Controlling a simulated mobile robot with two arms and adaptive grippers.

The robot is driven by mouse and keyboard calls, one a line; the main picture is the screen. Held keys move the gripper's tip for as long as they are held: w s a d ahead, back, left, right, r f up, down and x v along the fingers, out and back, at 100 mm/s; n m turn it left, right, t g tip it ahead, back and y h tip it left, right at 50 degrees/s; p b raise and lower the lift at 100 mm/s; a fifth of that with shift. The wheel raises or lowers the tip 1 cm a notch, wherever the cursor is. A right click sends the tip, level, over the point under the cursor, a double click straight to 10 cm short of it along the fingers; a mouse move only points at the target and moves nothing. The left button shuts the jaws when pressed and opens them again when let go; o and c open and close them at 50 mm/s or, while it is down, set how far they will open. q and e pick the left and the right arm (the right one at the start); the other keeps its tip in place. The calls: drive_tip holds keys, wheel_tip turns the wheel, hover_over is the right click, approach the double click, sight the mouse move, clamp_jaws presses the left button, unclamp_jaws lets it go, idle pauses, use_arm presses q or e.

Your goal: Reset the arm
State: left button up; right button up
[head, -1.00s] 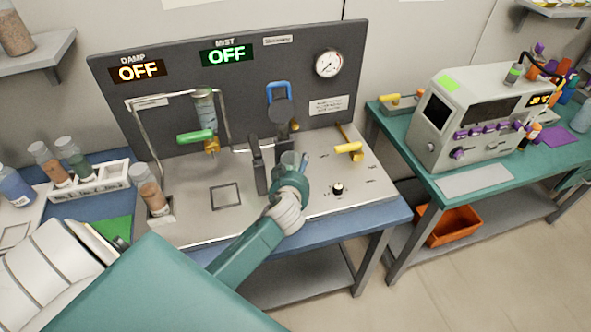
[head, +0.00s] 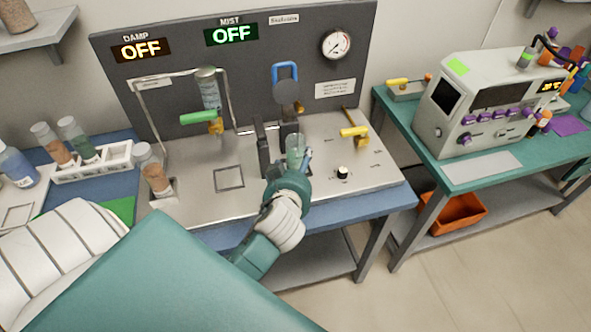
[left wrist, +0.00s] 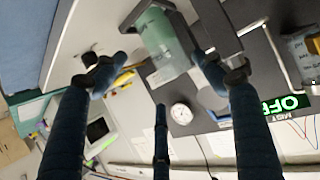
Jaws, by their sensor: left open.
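My left gripper (head: 299,163) is in front of the middle of the bench apparatus in the head view. Its fingers are spread in the left wrist view (left wrist: 158,75), with nothing gripped between them. A clear, greenish glass cylinder (head: 295,145) stands just beyond the fingertips, beside a dark upright holder (head: 263,146). The cylinder also shows in the left wrist view (left wrist: 163,42), between and beyond the fingers. My right gripper is not in view.
The grey panel has DAMP (head: 142,49) and MIST (head: 231,35) displays, both reading OFF, and a gauge (head: 337,44). A green-handled valve (head: 199,117) and yellow lever (head: 354,132) stand nearby. A vial rack (head: 92,164) is at left. Floor at right is clear.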

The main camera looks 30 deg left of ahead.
use_arm(q)
drive_tip(key=shift+s+d+r, duration=0.15)
drive_tip(key=shift+s+r, duration=0.1)
drive_tip(key=shift+s, duration=0.2)
drive_tip(key=s+d+f+g, duration=0.1)
drive_tip(key=s+f, duration=0.1)
drive_tip(key=s, duration=0.1)
drive_tip(key=s+d+f+m+g+h, duration=0.1)
drive_tip(key=s+f, duration=0.1)
drive_tip(key=s+d+f+m+g+h, duration=0.1)
drive_tip(key=s+f, duration=0.1)
drive_tip(key=s, duration=0.1)
drive_tip(key=shift+s+d+f, duration=0.15)
drive_tip(key=shift+s, duration=0.2)
drive_tip(key=s+d+f+m+g+h, duration=0.2)
drive_tip(key=s+d+m, duration=0.15)
drive_tip(key=s, duration=0.35)
drive_tip(key=s+d+f+m+g+h, duration=0.2)
drive_tip(key=s+d+g, duration=0.15)
drive_tip(key=s, duration=0.35)
wheel_tip(320, 180, down, 27)
drive_tip(key=s+b, duration=0.1)
drive_tip(key=s, duration=0.1)
drive_tip(key=s+a+f+g+b, duration=0.1)
drive_tip(key=s+a+f+g, duration=0.1)
drive_tip(key=s+f, duration=1.5)
drive_tip(key=shift+s+f, duration=0.15)
drive_tip(key=shift+s, duration=0.1)
